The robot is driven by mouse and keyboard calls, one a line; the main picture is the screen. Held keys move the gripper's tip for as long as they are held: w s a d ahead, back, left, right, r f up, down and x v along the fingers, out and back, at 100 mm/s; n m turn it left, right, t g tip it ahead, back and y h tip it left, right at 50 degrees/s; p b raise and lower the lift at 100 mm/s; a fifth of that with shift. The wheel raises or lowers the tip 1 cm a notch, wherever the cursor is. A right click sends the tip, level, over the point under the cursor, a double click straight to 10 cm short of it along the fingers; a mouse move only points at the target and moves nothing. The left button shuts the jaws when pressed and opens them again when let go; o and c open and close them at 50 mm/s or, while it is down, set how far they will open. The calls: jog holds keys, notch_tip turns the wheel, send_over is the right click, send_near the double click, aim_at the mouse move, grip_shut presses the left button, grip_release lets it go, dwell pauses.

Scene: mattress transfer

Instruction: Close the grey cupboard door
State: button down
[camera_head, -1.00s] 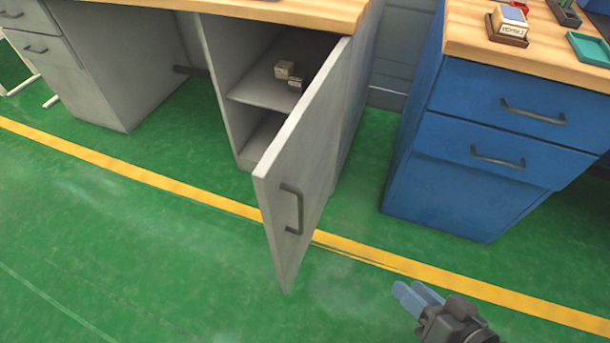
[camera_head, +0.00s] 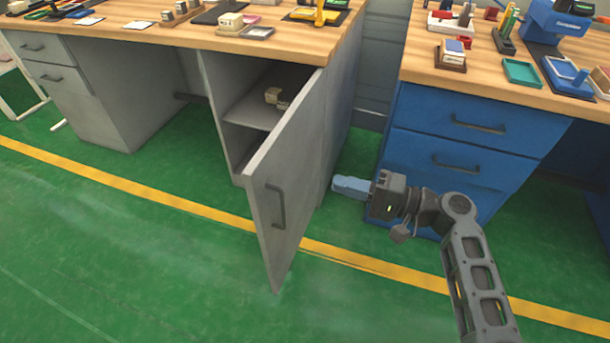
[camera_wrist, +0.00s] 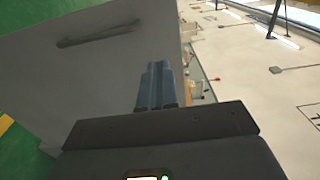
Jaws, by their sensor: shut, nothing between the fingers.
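The grey cupboard door (camera_head: 300,165) stands wide open, swung out toward the viewer from the grey cupboard (camera_head: 216,95). Its dark bar handle (camera_head: 277,207) is on the face toward my gripper's side. My gripper (camera_head: 338,187) is shut and empty, to the right of the door in the head view, with its light blue fingers pointing left toward the door. A gap seems to show between fingertips and door; contact is not clear. In the wrist view, the shut fingers (camera_wrist: 155,88) are seen against the grey door (camera_wrist: 110,75), with its handle (camera_wrist: 98,35) at upper left.
A blue drawer cabinet (camera_head: 455,150) stands just right of and behind my gripper, under a wooden top. Small boxes (camera_head: 273,96) sit on the cupboard shelf. Tools and trays lie on both worktops. The green floor (camera_head: 150,260) in front is clear.

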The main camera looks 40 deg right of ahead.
aim_at(270, 165)
jog(key=x, duration=1.3)
jog(key=shift+w+a+f, duration=0.1)
jog(key=shift+w+a, duration=0.05)
jog(key=shift+w, duration=0.15)
